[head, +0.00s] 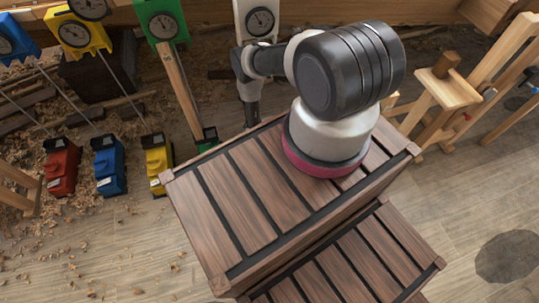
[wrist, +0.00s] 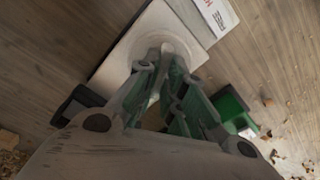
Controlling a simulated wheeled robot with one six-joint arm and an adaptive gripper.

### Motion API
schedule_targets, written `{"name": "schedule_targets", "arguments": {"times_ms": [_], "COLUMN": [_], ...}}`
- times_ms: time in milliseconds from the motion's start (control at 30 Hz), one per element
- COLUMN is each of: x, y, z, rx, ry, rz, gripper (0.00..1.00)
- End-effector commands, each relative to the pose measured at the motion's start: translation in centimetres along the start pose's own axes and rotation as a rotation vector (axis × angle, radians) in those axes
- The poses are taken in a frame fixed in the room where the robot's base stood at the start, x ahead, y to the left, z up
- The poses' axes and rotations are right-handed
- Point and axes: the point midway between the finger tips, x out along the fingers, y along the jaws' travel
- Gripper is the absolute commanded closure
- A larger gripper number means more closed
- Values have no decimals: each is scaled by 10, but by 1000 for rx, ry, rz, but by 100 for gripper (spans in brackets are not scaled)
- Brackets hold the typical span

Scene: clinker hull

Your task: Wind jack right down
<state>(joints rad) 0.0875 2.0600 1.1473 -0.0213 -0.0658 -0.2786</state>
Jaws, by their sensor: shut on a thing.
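In the wrist view a pale, square-edged plate (wrist: 122,62) with a round raised collar (wrist: 178,36) lies under my gripper; it looks like the top of a white jack. My gripper (wrist: 162,72) points down at this collar, its two green-padded fingers closed together around a part that they mostly hide. I cannot tell that part's exact shape or height. In the head view the wooden crate hides my gripper and this jack. A white dial gauge (head: 261,20) stands behind my arm.
A green block (wrist: 232,106) sits close to the right of the fingers. Red (head: 61,168), blue (head: 109,166) and yellow (head: 157,160) jacks stand on the shaving-strewn floor. The slatted wooden crate (head: 215,205) stands in front; a wooden trestle (head: 445,92) stands right.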

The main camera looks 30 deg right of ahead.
Motion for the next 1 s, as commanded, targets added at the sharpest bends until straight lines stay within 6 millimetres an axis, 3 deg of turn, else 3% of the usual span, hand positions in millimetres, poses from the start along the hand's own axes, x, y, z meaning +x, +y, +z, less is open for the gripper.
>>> {"name": "schedule_targets", "arguments": {"times_ms": [467,500,600,1000], "x": [0,0,0,-6], "y": [0,0,0,0], "z": [0,0,0,-1], "rx": [-16,-16,-15,-15], "ry": [0,0,0,0], "rz": [0,0,0,0], "gripper": [100,86,68,68]}}
